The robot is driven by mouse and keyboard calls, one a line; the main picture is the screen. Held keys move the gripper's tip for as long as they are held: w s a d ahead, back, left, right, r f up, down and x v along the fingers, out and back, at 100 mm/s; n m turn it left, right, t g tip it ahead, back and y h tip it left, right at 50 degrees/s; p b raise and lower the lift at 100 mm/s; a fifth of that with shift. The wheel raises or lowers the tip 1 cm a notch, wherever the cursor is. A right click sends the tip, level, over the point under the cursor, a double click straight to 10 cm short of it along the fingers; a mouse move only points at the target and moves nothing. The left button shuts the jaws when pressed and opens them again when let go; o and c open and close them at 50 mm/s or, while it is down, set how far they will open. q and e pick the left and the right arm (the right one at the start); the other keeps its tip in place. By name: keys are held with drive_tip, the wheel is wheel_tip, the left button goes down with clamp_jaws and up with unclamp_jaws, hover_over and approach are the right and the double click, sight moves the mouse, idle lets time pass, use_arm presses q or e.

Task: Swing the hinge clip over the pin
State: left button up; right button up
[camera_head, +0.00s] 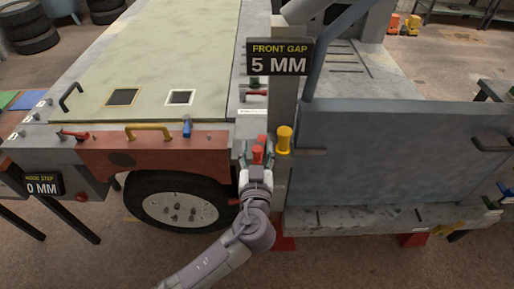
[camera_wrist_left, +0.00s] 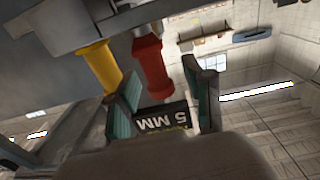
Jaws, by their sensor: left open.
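My left gripper (camera_head: 257,160) is open at the gap between the red-brown fender and the blue-grey door panel. A red knob-like handle (camera_head: 257,153) stands between its fingers. In the left wrist view the red handle (camera_wrist_left: 151,68) shows between and beyond the open teal-padded fingers (camera_wrist_left: 163,105), which are apart. A yellow handle (camera_head: 284,138) is just right of the gripper on the grey post; it also shows left of the red one in the left wrist view (camera_wrist_left: 101,66). I cannot tell which parts are the hinge clip and pin. My right gripper is out of view.
A sign reading FRONT GAP 5 MM (camera_head: 279,57) hangs above the gripper. The wheel (camera_head: 180,205) is at lower left. Floor is clear in front.

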use_arm(q)
drive_tip(key=shift+c, duration=0.4)
clamp_jaws()
